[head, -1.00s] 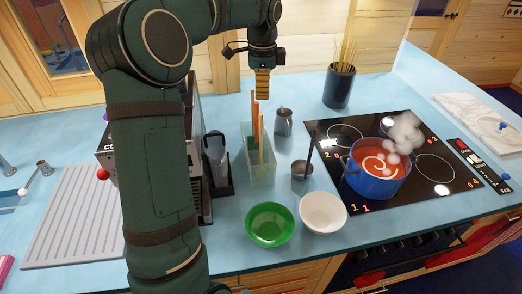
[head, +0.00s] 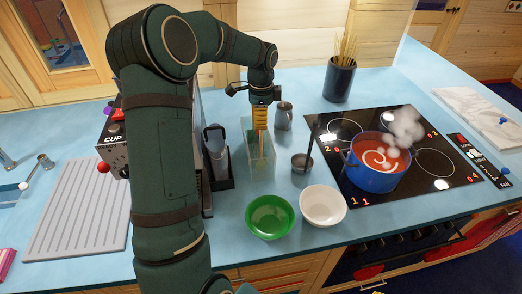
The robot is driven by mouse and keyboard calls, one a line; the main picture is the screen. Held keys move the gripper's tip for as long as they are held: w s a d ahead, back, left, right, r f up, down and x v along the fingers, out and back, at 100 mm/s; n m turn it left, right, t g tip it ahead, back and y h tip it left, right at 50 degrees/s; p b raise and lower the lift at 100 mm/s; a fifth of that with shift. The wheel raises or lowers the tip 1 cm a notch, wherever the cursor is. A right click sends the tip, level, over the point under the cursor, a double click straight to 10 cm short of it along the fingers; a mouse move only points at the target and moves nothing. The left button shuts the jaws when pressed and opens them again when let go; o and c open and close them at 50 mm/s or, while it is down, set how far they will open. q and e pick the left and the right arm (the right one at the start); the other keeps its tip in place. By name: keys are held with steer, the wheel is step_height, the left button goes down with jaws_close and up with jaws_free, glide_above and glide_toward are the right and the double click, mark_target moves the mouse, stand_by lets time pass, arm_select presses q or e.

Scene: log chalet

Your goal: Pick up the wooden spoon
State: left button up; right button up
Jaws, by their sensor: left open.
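My left gripper (head: 260,126) is open and points down over the clear utensil container (head: 272,178). Its fingers are at the container's top opening. Thin upright utensils stand in the container, and a light wooden-looking one (head: 261,148) shows just below the fingertips. The gripper hides the upper ends of the utensils. I cannot tell for sure which one is the wooden spoon, or whether the fingers are around its handle. My right gripper is not in view.
A metal jug (head: 284,117) stands close right of the gripper. A small metal pot with a dark handle (head: 302,163), a green bowl (head: 270,216) and a white bowl (head: 322,206) are nearby. A steaming blue pot (head: 377,178) sits on the hob. A coffee machine (head: 113,150) stands left.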

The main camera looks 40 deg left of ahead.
arm_select(q)
steer(key=shift+d+f, duration=0.1)
steer(key=shift+f, duration=0.3)
steer(key=shift+o, duration=0.3)
jaws_close()
